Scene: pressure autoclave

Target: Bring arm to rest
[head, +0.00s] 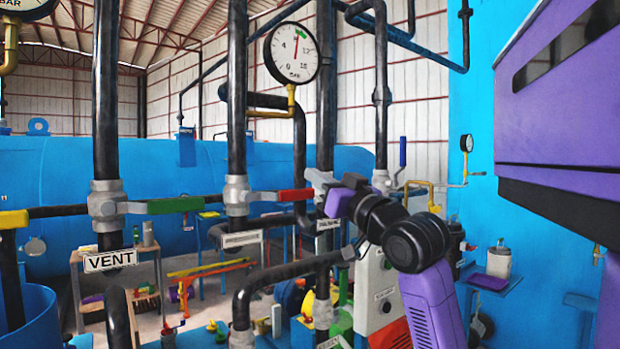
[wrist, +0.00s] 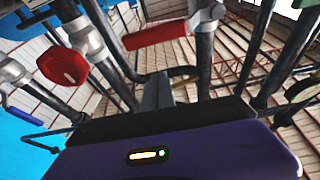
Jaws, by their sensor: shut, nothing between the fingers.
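My arm comes up from the lower right in the head view, with its purple wrist (head: 340,203) raised in front of the vertical black pipes. A red valve handle (head: 295,195) lies just left of my wrist in the head view. A red handle (wrist: 160,31) also shows beyond the fingertips in the wrist view, and the fingers look apart from it.
A green handle (head: 160,206) sits left, above the VENT sign (head: 111,261). A pressure gauge (head: 294,52) hangs above my wrist. A red knob (wrist: 62,67) is left of the fingers in the wrist view. Pipes crowd the space around my gripper.

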